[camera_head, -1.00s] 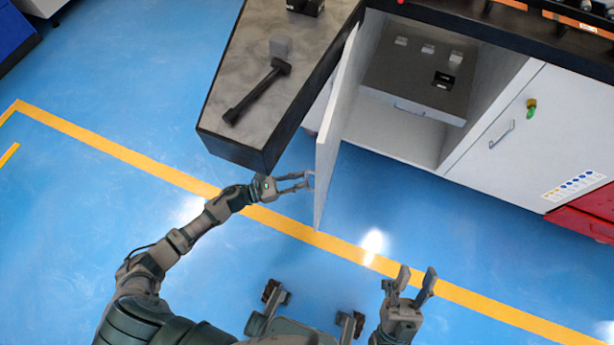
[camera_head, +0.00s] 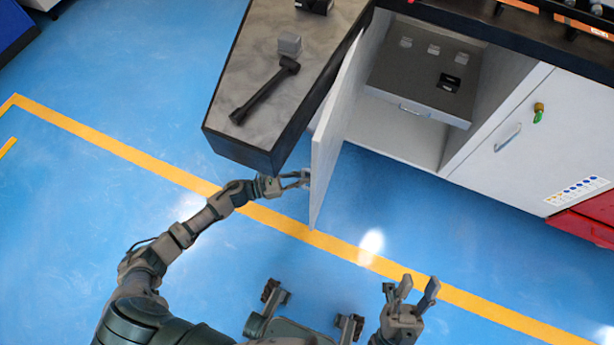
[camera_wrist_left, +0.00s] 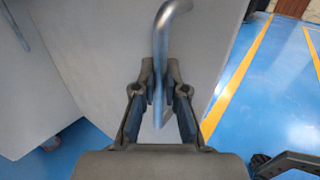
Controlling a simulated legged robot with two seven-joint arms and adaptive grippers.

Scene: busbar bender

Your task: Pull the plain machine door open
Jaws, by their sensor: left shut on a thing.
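The plain machine door (camera_head: 328,135) is a light grey panel standing wide open, swung out from the white cabinet. Its outer face fills much of the left wrist view (camera_wrist_left: 100,60). A curved metal handle (camera_wrist_left: 160,50) stands out from that face. My left gripper (camera_head: 304,179) is at the door's left side near its free edge; in the left wrist view (camera_wrist_left: 160,85) its fingers are shut on the handle. In the head view the handle is hidden. My right gripper (camera_head: 413,290) is open and empty above the floor at lower right.
The cabinet interior shows a drawer (camera_head: 415,90) with small items. A second door (camera_head: 520,140) with a handle and a green-tagged key is closed. A dark-edged counter (camera_head: 260,80) carrying a hammer (camera_head: 265,90) stands close left of the open door. The blue floor in front is clear.

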